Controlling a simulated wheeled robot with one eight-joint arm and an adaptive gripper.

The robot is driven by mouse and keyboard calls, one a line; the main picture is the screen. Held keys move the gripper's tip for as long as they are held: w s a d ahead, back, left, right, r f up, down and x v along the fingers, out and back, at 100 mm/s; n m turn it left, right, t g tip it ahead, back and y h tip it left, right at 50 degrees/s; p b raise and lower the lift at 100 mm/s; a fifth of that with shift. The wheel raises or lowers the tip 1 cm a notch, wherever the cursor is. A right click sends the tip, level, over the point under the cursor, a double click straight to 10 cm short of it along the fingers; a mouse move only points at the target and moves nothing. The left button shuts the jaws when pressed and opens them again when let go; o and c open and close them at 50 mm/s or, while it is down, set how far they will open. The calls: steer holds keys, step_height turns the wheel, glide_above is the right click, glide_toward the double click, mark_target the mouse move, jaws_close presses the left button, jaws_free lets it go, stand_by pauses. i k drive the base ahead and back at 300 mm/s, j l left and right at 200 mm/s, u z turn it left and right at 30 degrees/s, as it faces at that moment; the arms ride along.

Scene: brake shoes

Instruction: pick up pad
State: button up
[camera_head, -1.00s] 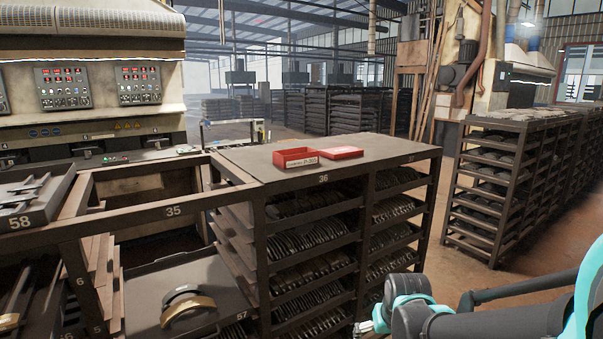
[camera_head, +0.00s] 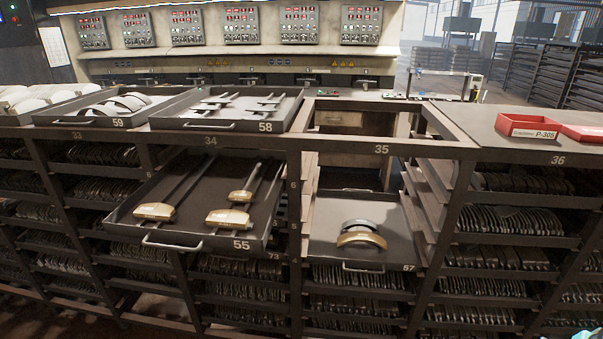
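Two curved pieces, one dark and one tan, lie in tray 57 (camera_head: 330,258); the front tan one (camera_head: 361,240) looks like a pad or shoe lining, and the dark one (camera_head: 362,224) lies just behind it. More curved pieces (camera_head: 112,104) lie in tray 59 (camera_head: 70,119), and pale ones (camera_head: 30,98) lie at the far left. I cannot tell which of these is the task's pad.
Tray 55 (camera_head: 222,241) sticks out of the rack, holding several tan-headed tools (camera_head: 155,211). Tray 58 (camera_head: 225,126) sits on top with grey tools. An open frame 35 (camera_head: 390,149) stands right of it. A red box (camera_head: 528,127) sits on the right top.

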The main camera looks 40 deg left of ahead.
mark_target(240, 196)
steer(key=u, duration=2.25)
